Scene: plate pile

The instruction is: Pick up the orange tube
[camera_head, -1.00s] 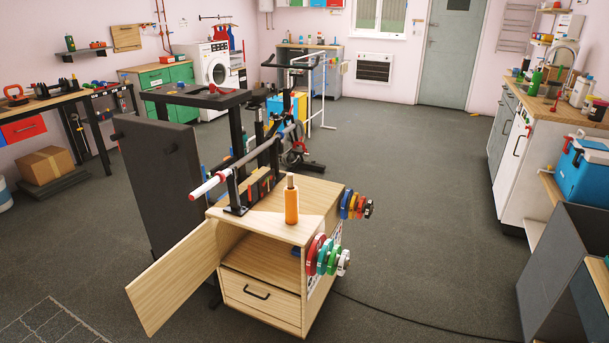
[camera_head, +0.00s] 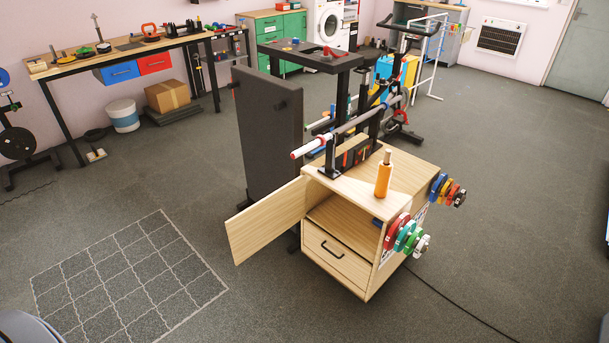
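The orange tube (camera_head: 383,180) stands upright on top of a wooden cabinet (camera_head: 350,187), near its right side. It has a narrower tan top. The cabinet's door (camera_head: 265,222) hangs open to the left, above a closed drawer. Neither of my grippers is in view.
A barbell (camera_head: 350,128) rests on uprights at the cabinet's back. Colored weight plates (camera_head: 402,235) stick out on the cabinet's right side. A dark padded board (camera_head: 268,135) stands behind left. A cable runs across the floor at right. The floor at front left, with a marked grid (camera_head: 130,275), is clear.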

